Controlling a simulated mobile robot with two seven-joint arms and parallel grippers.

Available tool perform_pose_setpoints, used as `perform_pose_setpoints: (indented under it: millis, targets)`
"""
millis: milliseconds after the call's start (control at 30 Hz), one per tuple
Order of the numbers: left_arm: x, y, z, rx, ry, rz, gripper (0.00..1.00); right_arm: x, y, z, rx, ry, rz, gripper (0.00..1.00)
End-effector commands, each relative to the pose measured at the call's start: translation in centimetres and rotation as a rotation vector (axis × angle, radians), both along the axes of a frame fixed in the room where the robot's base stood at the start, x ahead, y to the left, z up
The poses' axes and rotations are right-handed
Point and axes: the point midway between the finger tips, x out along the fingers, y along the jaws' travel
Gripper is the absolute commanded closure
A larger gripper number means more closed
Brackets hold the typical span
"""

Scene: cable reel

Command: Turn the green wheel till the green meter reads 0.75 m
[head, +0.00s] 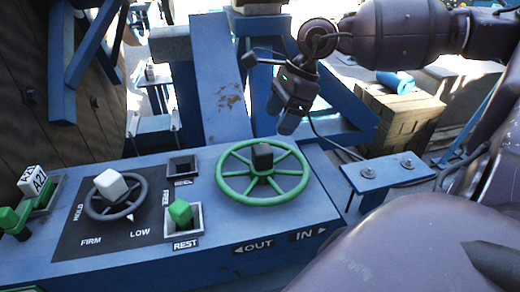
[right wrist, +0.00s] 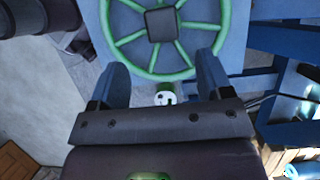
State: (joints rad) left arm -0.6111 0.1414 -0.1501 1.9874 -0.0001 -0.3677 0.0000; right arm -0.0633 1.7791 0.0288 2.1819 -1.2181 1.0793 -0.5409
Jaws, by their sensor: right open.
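The green wheel (head: 262,201) lies on top of the blue console, with several spokes and a dark block (head: 263,156) at its hub. My right gripper (head: 281,115) is open and empty, above and behind the wheel's far right side, apart from it. In the right wrist view the wheel (right wrist: 160,75) is at the top, beyond the open fingers. A small round white face with a green mark (right wrist: 165,98) shows between the fingers; I cannot tell whether it is the green meter. No reading is legible. My left gripper is not in view.
The console also carries a grey wheel (head: 108,213) with a white block by HOLD, FIRM and LOW, a green switch (head: 181,212) by REST, and a white A2 block (head: 33,181). A wooden reel (head: 30,110) stands at left. Wooden crates (head: 408,118) stand behind right.

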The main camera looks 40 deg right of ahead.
Motion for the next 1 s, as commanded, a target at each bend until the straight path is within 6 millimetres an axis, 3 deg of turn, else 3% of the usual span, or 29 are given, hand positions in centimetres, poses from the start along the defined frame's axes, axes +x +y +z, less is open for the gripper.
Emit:
perform_pose_setpoints:
  millis: [167, 700, 1000]
  targets:
    - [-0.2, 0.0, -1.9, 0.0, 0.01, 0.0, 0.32, 0.4, 0.6, -1.8, 0.001, 0.0, 0.002, 0.28]
    - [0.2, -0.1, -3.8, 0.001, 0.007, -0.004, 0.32, 1.6, 2.9, -7.9, 0.002, 0.001, 0.001, 0.28]
    - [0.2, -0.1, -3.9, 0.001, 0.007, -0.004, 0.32, 1.8, 3.2, -8.8, 0.0, 0.0, 0.0, 0.28]
